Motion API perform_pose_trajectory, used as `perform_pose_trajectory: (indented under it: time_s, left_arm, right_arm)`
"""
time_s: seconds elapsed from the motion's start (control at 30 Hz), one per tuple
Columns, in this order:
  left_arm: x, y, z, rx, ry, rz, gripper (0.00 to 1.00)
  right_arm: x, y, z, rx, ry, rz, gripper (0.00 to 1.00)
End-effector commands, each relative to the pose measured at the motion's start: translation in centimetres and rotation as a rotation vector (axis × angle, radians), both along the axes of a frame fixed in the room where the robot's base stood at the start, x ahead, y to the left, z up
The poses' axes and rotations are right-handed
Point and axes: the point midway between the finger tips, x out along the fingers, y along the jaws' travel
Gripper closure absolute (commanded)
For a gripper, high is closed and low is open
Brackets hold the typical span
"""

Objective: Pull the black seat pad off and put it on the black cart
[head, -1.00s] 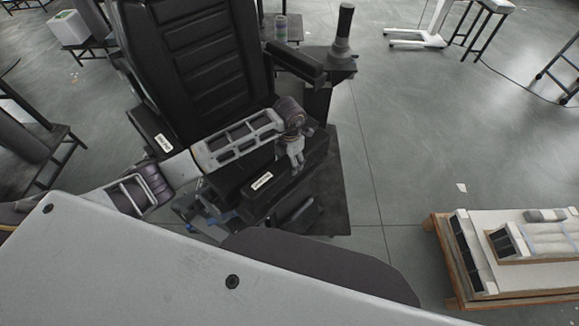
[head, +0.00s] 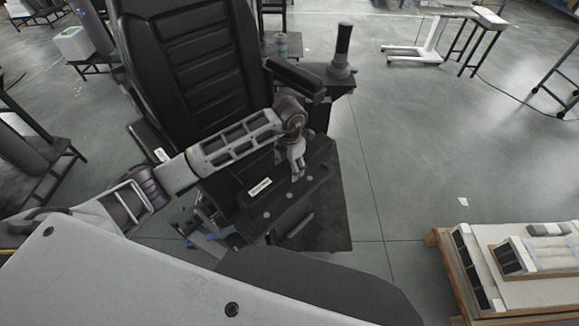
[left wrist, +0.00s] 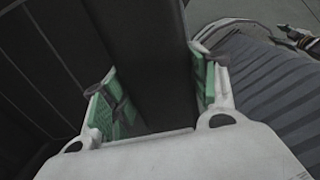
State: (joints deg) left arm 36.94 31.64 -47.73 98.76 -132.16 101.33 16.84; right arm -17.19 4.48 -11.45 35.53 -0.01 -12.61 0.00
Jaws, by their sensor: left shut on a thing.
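The black seat pad (head: 230,184) is at the front of the large black chair, below its ribbed backrest (head: 190,65). A pale label (head: 260,187) is near its front. My left gripper (head: 298,174) reaches over the seat from the left and is shut on the pad near its right side. In the left wrist view a black slab, the pad (left wrist: 150,60), lies between the green-lined fingers (left wrist: 152,98). Several pale round spots show on the dark surface (head: 288,208) just in front of the pad. My forearm hides part of the seat. I cannot pick out the black cart for certain.
A black armrest (head: 296,78) and a console with an upright lever (head: 342,50) stand at the chair's right. A wooden pallet (head: 450,275) with pale boxes lies at the lower right. Open grey floor (head: 400,150) is to the chair's right.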

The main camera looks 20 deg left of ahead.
Motion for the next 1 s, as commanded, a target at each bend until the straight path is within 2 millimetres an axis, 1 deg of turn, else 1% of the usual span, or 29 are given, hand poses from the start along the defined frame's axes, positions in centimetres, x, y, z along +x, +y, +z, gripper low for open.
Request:
perform_pose_trajectory:
  time_s: [1.0]
  left_arm:
    - [0.08,0.0,0.88,0.0,-0.002,0.0,0.7]
  right_arm:
    - [-0.01,-0.28,0.4,-0.003,0.0,0.001,0.55]
